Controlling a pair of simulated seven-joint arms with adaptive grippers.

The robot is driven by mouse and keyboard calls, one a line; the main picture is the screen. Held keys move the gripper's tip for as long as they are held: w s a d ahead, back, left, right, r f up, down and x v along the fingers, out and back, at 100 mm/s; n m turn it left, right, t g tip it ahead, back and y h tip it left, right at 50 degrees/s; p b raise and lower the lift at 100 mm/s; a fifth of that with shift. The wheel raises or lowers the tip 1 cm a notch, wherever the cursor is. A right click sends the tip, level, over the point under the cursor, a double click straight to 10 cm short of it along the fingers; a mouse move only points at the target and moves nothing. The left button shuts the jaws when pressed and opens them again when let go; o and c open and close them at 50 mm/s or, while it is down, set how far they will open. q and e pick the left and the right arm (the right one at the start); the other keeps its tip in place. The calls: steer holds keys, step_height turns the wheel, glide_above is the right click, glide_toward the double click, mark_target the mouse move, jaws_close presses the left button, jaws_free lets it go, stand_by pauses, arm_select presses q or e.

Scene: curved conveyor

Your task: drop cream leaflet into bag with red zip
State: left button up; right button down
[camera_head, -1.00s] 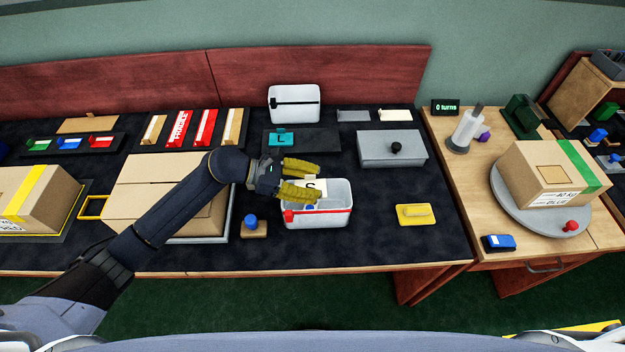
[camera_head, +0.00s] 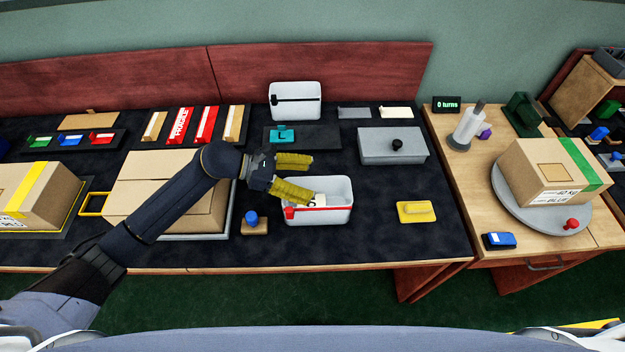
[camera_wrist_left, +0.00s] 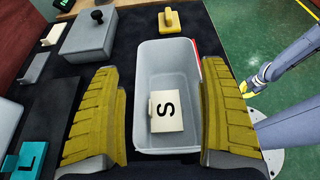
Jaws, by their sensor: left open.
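The bag with the red zip (camera_head: 335,214) is an open pale grey box-like container with a red strip along its front rim. The cream leaflet (camera_wrist_left: 167,114), marked with a black S, lies inside it in the left wrist view. In the head view only a small part of the leaflet (camera_head: 316,202) shows, beside the lower finger. My left gripper (camera_head: 311,178) is open over the left part of the bag, its yellow fingers spread wide. In the left wrist view the leaflet lies between the fingers, apart from both. Part of my right arm with a yellow tip (camera_wrist_left: 246,87) shows there.
A bag with a black zip (camera_head: 294,102) stands behind. A grey lidded box (camera_head: 391,147) and a yellow handled block (camera_head: 416,212) are to the right. A blue-knobbed wooden block (camera_head: 252,222) and a carton (camera_head: 160,180) are to the left.

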arm_select(q)
steer(key=v, duration=1)
